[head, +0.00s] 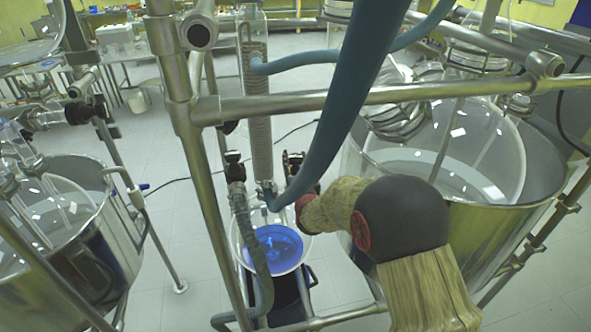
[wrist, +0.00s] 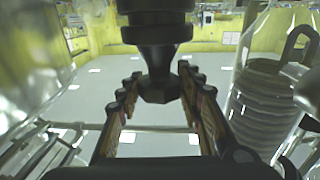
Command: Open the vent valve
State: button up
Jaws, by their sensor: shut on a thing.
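In the wrist view a dark valve part, which I take for the vent valve (wrist: 158,60), comes down from the top centre and narrows to a faceted end. My gripper (wrist: 161,88) has a finger on each side of that end and is shut on it. In the head view my gripper (head: 293,166) is small and dark, beside the glass column with the coil (head: 259,110). There the valve is hard to make out behind my gripper and the blue hose. I cannot tell how far the valve is turned.
A thick blue hose (head: 352,85) crosses in front of my gripper. Steel frame bars (head: 300,102) run close by. A vessel with blue liquid (head: 274,250) sits below. Large steel pots stand at left (head: 118,235) and right (head: 488,235). In the wrist view, glass with a coil (wrist: 262,105) is at right.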

jog(key=shift+d+f+n+g+y+b, duration=0.1)
jog(key=shift+f+n+g+y+b, duration=0.05)
jog(key=shift+n+y+b, duration=0.35)
jog(key=shift+d+f+n+g+y+b, duration=0.15)
jog(key=shift+n+y+b, duration=0.25)
jog(key=shift+y, duration=0.3)
jog(key=n+y, duration=0.1)
jog(key=n+g+y+b, duration=0.1)
jog(key=y, duration=0.1)
jog(key=shift+a+r+g, duration=0.15)
jog(key=shift+r+g, duration=0.05)
jog(key=shift+g, duration=0.1)
jog(key=shift+a+r+n+g+y+p, duration=0.15)
jog(key=shift+n+g+y+p, duration=1.05)
jog(key=shift+n+g+y, duration=1.15)
jog(key=shift+y, duration=0.35)
jog(key=o, duration=0.9)
jog(key=v, duration=1.2)
